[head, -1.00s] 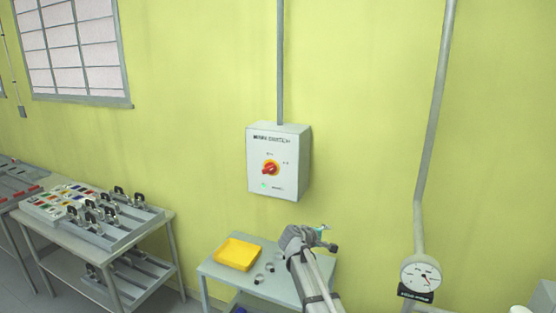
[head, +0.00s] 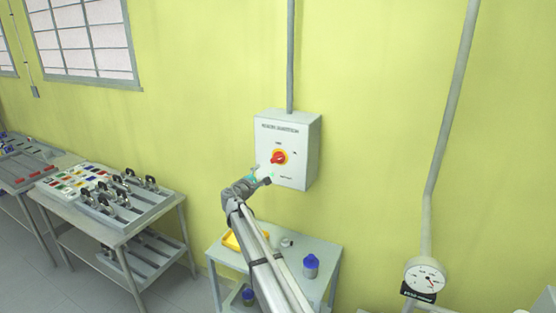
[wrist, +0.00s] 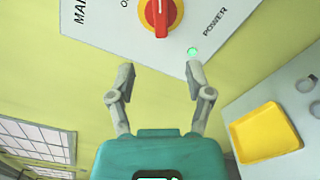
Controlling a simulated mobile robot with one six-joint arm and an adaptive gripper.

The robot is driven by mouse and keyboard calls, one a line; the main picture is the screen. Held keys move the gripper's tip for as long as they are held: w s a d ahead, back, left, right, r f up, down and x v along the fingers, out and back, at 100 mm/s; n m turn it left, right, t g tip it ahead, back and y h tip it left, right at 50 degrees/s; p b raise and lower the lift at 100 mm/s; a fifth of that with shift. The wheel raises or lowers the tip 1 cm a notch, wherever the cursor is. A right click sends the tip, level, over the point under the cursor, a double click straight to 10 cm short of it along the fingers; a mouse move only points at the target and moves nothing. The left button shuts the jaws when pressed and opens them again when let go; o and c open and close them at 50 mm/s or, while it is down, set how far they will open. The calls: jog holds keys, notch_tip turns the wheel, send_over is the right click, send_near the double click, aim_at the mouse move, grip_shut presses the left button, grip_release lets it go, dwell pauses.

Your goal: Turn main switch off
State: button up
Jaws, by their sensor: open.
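The main switch is a red knob on a yellow disc (head: 279,158), on the front of a light grey box (head: 300,140) on the wall. In the wrist view the red knob (wrist: 161,14) is at the top edge, partly cut off, its grip bar running up and down the picture. A green lamp (wrist: 193,51) labelled POWER is lit beside it. My gripper (wrist: 160,75) is open and empty, its fingers pointing toward the box, with the knob ahead between their lines and apart from them. In the head view my gripper (head: 258,173) is just below left of the knob.
A small table (head: 325,262) stands below the box, with a yellow tray (head: 231,241) and a blue-capped bottle (head: 311,265). A gauge on a pipe (head: 425,277) is at right. The wall around the box is clear.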

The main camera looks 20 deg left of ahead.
aim_at(277, 160)
jog(key=shift+w+d, duration=0.2)
jog(key=shift+w, duration=2.1)
jog(key=shift+w+d, duration=0.2)
jog(key=shift+w, duration=2.15)
jog(key=shift+w+d, duration=0.2)
jog(key=shift+w, duration=2.1)
